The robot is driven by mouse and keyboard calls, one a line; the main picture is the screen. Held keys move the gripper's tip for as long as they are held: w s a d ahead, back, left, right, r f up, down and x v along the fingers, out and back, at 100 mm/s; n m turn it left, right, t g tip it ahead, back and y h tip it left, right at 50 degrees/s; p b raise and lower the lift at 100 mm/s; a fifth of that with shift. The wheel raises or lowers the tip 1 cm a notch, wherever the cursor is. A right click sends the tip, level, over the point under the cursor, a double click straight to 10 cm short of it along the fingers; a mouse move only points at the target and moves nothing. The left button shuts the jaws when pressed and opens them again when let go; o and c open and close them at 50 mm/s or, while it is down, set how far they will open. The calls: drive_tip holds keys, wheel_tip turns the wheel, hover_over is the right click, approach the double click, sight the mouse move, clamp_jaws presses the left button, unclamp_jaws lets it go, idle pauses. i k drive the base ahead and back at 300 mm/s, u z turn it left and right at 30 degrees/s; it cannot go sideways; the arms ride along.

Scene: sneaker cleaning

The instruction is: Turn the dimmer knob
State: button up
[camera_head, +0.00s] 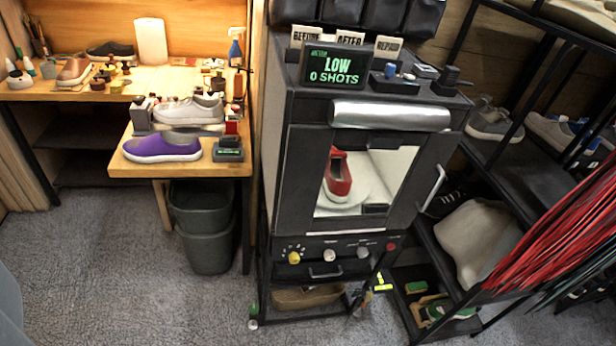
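A dark photo cabinet (270,150) stands in the middle, with a row of controls on the panel below its window. At the left of the row is a yellow knob (294,257) with marks around it. To its right are a pale round knob (329,255), a grey knob (363,252) and a small red button (391,246). The labels are too small to read, so I cannot tell which is the dimmer. A display (335,68) on top reads "LOW" and "0 SHOTS" in green. My gripper is not in view.
A red sneaker (338,176) sits in the lit cabinet. A wooden bench (190,167) with shoes stands left, above a grey bin (207,240). A black shoe rack (540,170) and hanging red laces (560,230) crowd the right. Carpet (130,270) in front is clear.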

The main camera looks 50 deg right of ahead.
sight(294, 258)
drive_tip(key=u, duration=2.3)
drive_tip(key=k, duration=1.15)
drive_tip(key=z, duration=1.7)
drive_tip(key=i, duration=0.5)
